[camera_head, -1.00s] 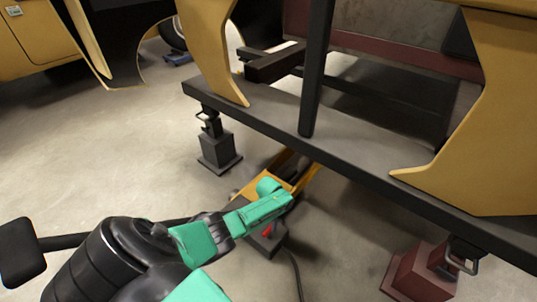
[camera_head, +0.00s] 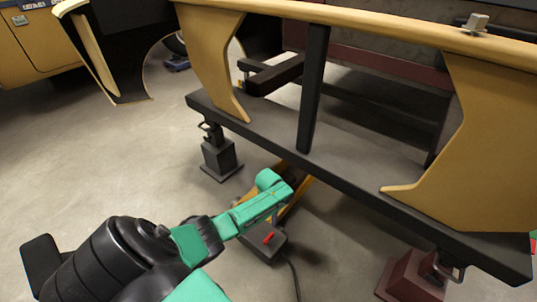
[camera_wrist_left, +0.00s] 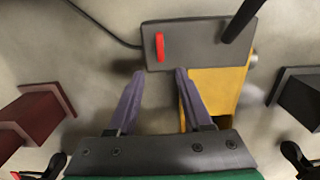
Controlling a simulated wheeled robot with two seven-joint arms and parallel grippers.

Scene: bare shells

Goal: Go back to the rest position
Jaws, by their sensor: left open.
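My left arm comes in from the lower left in the head view, with green links (camera_head: 250,212) reaching over the floor jack. Its jaws are hard to make out there. In the left wrist view my left gripper (camera_wrist_left: 160,72) has two purple-grey fingers spread apart with nothing between them. Beyond the fingertips is a dark grey box with a red switch (camera_wrist_left: 205,42), joined to a yellow jack body (camera_wrist_left: 222,88). The same box (camera_head: 262,245) shows below the arm in the head view. My right gripper is not in view.
A dark beam (camera_head: 350,175) of a yellow vehicle frame crosses above the jack. A black stand (camera_head: 219,157) and a dark red stand (camera_head: 408,280) are under the beam. A cable (camera_head: 294,275) trails from the box. Open concrete floor (camera_head: 110,175) lies to the left.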

